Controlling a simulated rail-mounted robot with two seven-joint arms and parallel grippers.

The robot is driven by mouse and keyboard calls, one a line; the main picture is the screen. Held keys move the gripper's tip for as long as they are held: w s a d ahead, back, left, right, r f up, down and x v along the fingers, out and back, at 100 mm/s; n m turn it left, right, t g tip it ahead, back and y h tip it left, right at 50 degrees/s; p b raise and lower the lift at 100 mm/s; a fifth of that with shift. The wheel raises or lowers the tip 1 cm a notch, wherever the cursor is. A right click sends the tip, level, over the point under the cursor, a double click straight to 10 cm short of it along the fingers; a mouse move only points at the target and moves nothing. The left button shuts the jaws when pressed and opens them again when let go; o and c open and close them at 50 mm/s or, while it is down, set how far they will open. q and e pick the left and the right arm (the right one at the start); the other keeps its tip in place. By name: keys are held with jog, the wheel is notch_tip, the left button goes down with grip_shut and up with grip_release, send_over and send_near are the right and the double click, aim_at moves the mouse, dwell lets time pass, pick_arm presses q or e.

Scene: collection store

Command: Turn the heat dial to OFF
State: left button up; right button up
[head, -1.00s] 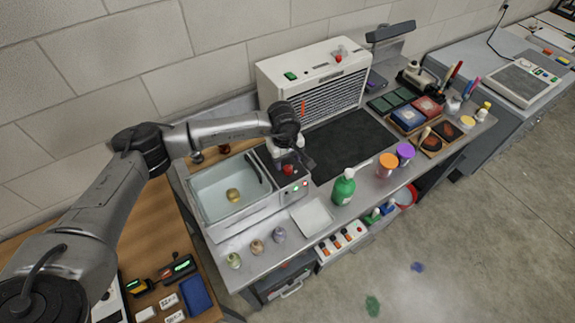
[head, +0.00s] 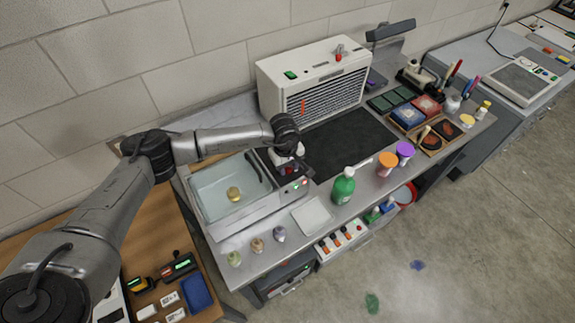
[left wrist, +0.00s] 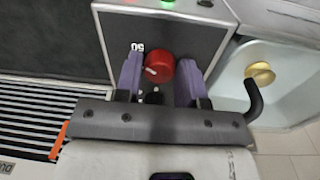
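The red heat dial (left wrist: 160,70) sits on the dark top of the control unit (left wrist: 90,45), beside a white "50" mark. A pale pointer mark shows on its near left side. My left gripper (left wrist: 158,80) is over the dial, with its two purple fingers apart, one on each side of it. A small gap shows between the dial and the left finger; I cannot tell whether the right one touches. In the head view my left gripper (head: 288,166) is down at the unit and mostly hides the dial. My right gripper is not in view.
A water basin (head: 205,209) with a brass-coloured piece (head: 233,194) adjoins the unit. A black curved handle (left wrist: 254,98) rises near the right finger. The white vented heater box (head: 275,84) stands behind. A green bottle (head: 343,187) stands to the right.

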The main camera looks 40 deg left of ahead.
pick_arm(q)
jog(key=c, duration=0.5)
